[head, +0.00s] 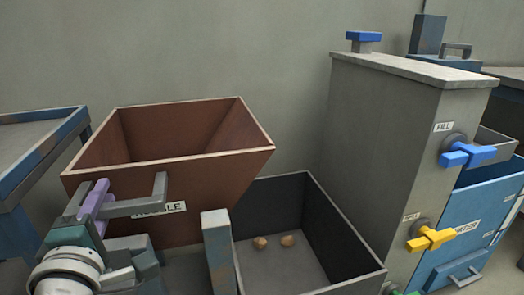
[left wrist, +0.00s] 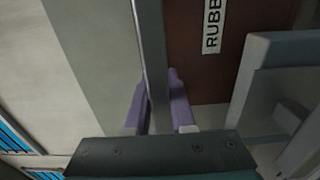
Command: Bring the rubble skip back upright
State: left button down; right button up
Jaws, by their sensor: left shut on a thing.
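The rubble skip (head: 105,212) is a brown open-topped box with a pale rim and a partly covered label on its front. Its opening faces up, and its rim rises slightly to the right in the picture; I cannot tell if it is fully level. What I see of its inside is empty. A grey bar handle (head: 135,207) stands out from its front. My left gripper (head: 97,200), with purple fingers, is shut on this handle. In the left wrist view the fingers lie on both sides of the bar (left wrist: 150,50), beside the skip's label (left wrist: 213,30). My right gripper is not in view.
A dark open bin (head: 345,281) with two brown lumps (head: 274,242) stands right of the skip. A grey post (head: 218,250) stands between them. A tall grey cabinet (head: 385,130) with blue (head: 467,155) and yellow (head: 431,238) valve handles is at right. A blue-edged table (head: 40,160) is at left.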

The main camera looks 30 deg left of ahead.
pick_arm(q)
jog(key=shift+f, duration=0.35)
jog(key=c, duration=0.8)
grip_release()
jog(key=shift+r, duration=0.15)
jog(key=shift+o, duration=0.2)
jog(key=v, duration=1)
jog(key=shift+p, duration=0.4)
jog(key=shift+a, duration=0.1)
